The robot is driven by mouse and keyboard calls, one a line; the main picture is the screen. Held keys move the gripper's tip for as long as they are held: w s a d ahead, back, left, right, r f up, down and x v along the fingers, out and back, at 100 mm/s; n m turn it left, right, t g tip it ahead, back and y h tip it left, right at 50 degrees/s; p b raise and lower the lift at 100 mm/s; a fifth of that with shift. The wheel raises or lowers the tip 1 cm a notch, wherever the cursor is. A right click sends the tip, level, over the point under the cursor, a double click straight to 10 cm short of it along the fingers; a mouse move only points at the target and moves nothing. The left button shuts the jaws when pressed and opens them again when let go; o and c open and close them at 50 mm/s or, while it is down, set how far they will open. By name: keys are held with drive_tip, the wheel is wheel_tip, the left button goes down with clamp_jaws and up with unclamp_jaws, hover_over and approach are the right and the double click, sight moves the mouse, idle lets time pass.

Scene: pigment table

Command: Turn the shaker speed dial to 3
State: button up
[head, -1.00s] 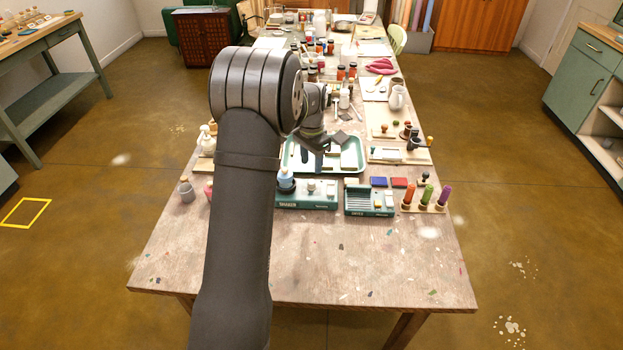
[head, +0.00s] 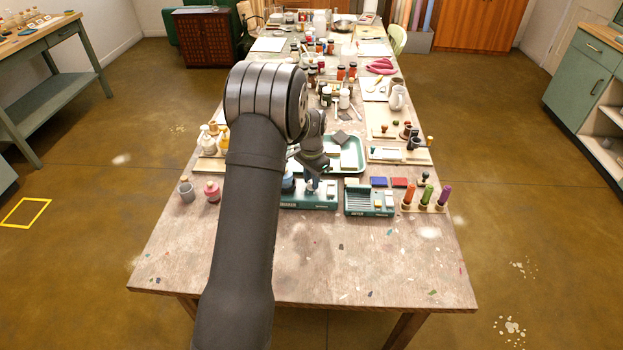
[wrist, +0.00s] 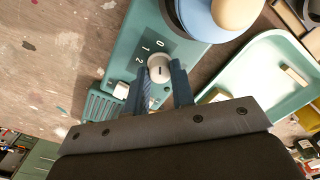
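The shaker (wrist: 128,62) is a teal box with a blue-and-tan round top part (wrist: 212,14); in the head view the shaker (head: 318,204) stands at the near side of the table, partly behind my arm. Its speed dial (wrist: 160,68) is a pale round knob with a short dark mark. I cannot tell whether the fingers touch the dial. In the head view my gripper (head: 314,174) is low over the shaker.
A small white block (wrist: 121,90) sits on the shaker beside the left finger. A green tray (wrist: 264,62) lies close on the right. A second teal device (head: 369,207) and a stand of coloured handles (head: 424,207) are right of the shaker. The near tabletop is clear.

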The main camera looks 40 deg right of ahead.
drive_tip(key=shift+n, duration=0.4)
clamp_jaws()
drive_tip(key=n, duration=0.5)
drive_tip(key=shift+n, duration=0.3)
drive_tip(key=n, duration=1.2)
drive_tip(key=shift+n, duration=2.8)
drive_tip(key=o, duration=0.9)
unclamp_jaws()
